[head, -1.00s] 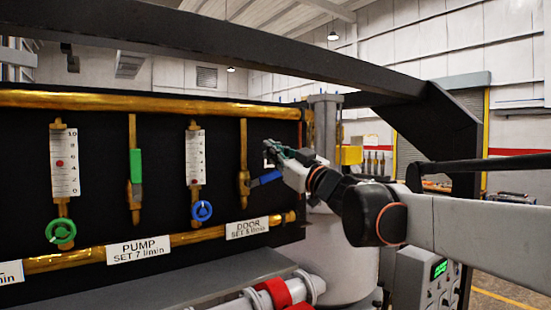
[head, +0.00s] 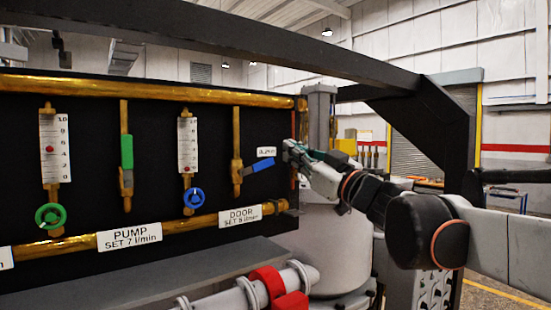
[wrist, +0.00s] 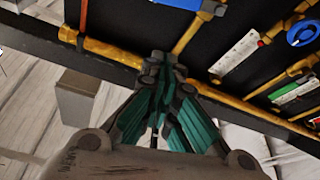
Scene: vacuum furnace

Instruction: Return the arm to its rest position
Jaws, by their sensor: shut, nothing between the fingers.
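My gripper (head: 288,150) is shut and empty. In the head view it is at the right end of the black panel (head: 80,125), just right of the blue lever handle (head: 262,165) on the DOOR line, with a small visible gap. In the wrist view my gripper (wrist: 165,60) points up at the panel's brass pipe (wrist: 112,52), its green-padded fingers together. The blue handle (wrist: 180,3) is at the top edge there. My arm reaches in from the right of the head view.
The panel carries a green handle (head: 127,152), a green knob (head: 48,216) and a blue knob (head: 193,198). A dark overhead beam (head: 230,40) crosses above. A white cylindrical vessel (head: 330,250) stands below my arm. A grey pipe with red clamps (head: 268,281) lies in front.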

